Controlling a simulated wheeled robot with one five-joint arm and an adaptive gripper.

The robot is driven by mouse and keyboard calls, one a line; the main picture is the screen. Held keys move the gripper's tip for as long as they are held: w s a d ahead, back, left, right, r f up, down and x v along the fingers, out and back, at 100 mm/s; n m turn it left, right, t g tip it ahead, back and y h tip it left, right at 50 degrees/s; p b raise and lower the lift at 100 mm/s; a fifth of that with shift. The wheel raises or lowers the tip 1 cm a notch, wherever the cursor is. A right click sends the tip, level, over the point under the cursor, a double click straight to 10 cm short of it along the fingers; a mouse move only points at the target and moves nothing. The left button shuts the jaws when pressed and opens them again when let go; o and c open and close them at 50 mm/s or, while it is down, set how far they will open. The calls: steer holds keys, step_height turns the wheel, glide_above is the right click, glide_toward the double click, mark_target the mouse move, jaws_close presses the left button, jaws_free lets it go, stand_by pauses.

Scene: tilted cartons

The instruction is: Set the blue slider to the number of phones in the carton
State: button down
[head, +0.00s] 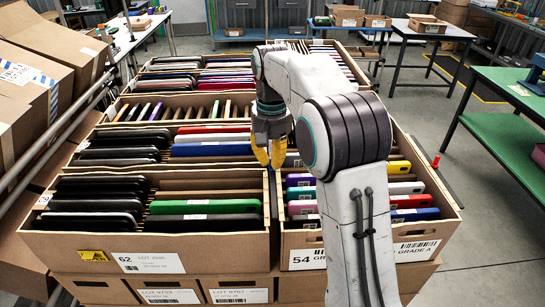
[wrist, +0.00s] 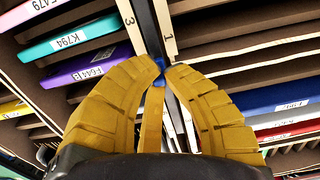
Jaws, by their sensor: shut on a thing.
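My gripper (head: 269,163) reaches down between the cartons in the head view; its yellow fingers also show in the wrist view (wrist: 158,72). The fingertips are closed on a small blue piece, the blue slider (wrist: 159,63), mostly hidden between them. It sits by a dark track with pale strips marked 3 (wrist: 129,20) and 1 (wrist: 169,42). The front right carton (head: 375,245), labelled 54, holds several coloured phones on edge. The front left carton (head: 205,243), labelled 62, holds several black phones and a green one (head: 205,207). My arm hides part of the right carton.
More cartons of phones (head: 180,105) stand in rows behind. A red knob (head: 436,160) stands at the right edge. A green table (head: 510,95) is at right, closed boxes (head: 45,60) at left.

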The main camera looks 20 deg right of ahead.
mark_target(271, 151)
steer(key=shift+w+d+r+p, duration=0.15)
steer(key=shift+w+p, duration=0.3)
steer(key=shift+w, duration=0.05)
steer(key=shift+w+d+r+p, duration=0.1)
steer(key=shift+w+p, duration=0.3)
steer(key=shift+w, duration=0.1)
steer(key=shift+w+d+f+p, duration=0.15)
steer(key=shift+w+f+p, duration=0.1)
steer(key=shift+w+p, duration=0.25)
steer(key=c, duration=1.3)
jaws_free()
step_height(271, 151, up, 12)
